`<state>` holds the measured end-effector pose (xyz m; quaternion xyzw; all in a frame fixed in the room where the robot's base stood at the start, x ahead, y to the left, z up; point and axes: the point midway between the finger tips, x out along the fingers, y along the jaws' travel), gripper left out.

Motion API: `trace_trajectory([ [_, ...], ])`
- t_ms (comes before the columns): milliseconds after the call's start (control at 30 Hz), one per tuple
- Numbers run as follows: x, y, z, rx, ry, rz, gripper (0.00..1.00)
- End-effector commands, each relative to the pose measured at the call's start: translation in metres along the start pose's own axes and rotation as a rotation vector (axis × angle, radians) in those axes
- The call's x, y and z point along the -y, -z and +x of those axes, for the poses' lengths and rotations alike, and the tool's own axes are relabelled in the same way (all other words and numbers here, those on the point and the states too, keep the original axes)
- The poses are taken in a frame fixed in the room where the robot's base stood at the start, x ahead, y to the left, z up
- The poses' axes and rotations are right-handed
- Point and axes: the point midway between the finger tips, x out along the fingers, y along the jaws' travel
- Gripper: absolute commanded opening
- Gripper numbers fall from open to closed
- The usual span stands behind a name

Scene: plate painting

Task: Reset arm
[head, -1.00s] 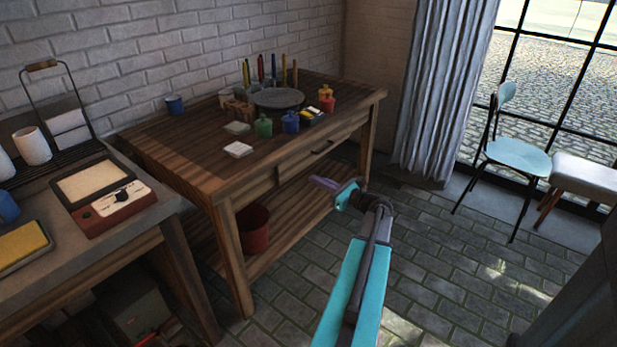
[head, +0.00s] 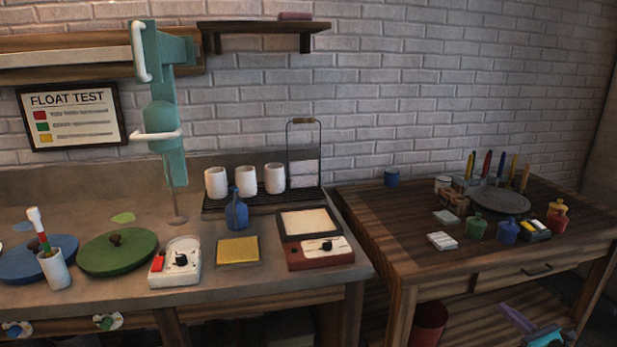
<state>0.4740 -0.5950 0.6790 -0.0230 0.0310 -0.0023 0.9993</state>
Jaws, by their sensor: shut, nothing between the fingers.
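My gripper (head: 508,310) shows at the bottom right of the head view, with its purple fingers together and nothing seen between them. It is in front of the wooden table's lower shelf, below the tabletop and apart from the things on it. A small teal part of my arm (head: 550,338) shows behind the fingers. The rest of the arm is cut off by the bottom edge.
The wooden table (head: 372,215) holds a grey round plate (head: 500,201), brushes and small paint bottles. A counter (head: 330,278) at left holds white cups, a green lid (head: 118,252) and a tall teal stand (head: 160,115). A red bucket (head: 428,325) sits beneath the table.

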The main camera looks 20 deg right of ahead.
Motion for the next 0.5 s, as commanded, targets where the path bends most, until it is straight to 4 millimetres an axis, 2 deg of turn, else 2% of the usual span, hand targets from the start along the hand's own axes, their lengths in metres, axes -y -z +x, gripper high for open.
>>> trace_trajectory([
  [200, -0.077, 0.036, 0.051, -0.114, -0.154, -0.108, 0.0],
  [333, -0.128, 0.061, 0.076, -0.181, -0.263, -0.189, 0.0],
  [500, -0.195, 0.093, 0.098, -0.258, -0.412, -0.301, 0.0],
])
